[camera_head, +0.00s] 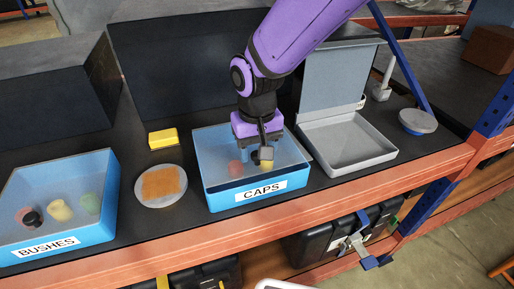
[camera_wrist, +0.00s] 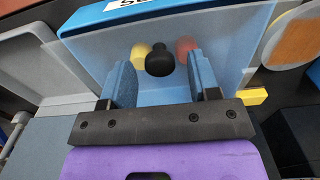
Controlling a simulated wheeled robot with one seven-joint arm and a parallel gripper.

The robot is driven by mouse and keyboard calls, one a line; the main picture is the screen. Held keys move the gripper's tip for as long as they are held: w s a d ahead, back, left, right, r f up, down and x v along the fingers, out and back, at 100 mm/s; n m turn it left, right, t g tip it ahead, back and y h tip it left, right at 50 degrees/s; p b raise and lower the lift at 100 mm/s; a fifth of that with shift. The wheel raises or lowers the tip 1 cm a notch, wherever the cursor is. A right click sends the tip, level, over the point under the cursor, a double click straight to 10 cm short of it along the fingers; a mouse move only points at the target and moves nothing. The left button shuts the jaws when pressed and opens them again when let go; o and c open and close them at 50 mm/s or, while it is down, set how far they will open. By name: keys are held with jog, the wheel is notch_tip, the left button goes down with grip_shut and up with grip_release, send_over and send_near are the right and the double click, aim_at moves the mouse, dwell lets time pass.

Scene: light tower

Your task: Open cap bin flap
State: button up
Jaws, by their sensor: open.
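The blue cap bin (camera_head: 222,198) with its "CAPS" label sits at the shelf's front, and part of it shows at the top of the wrist view (camera_wrist: 95,17). A pale see-through flap (camera_head: 213,150) appears to lie flat across its top; it also spans the wrist view (camera_wrist: 240,40). A black knob (camera_wrist: 159,60) shows between my fingers, with a yellow piece (camera_wrist: 140,52) and a red piece (camera_wrist: 187,47) beside it. My gripper (camera_head: 265,156) is open, pointing down over the bin. I cannot tell whether the fingers touch the knob.
The blue "BUSHES" bin (camera_head: 100,212) stands at left, also under a pale cover. Between the bins are a round dish with an orange pad (camera_head: 163,184) and a yellow block (camera_head: 163,138). A grey box (camera_head: 350,155) with a raised lid (camera_head: 342,82) stands close at right.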

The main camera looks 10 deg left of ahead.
grip_shut()
jog(key=shift+r, duration=0.15)
dwell(0.8)
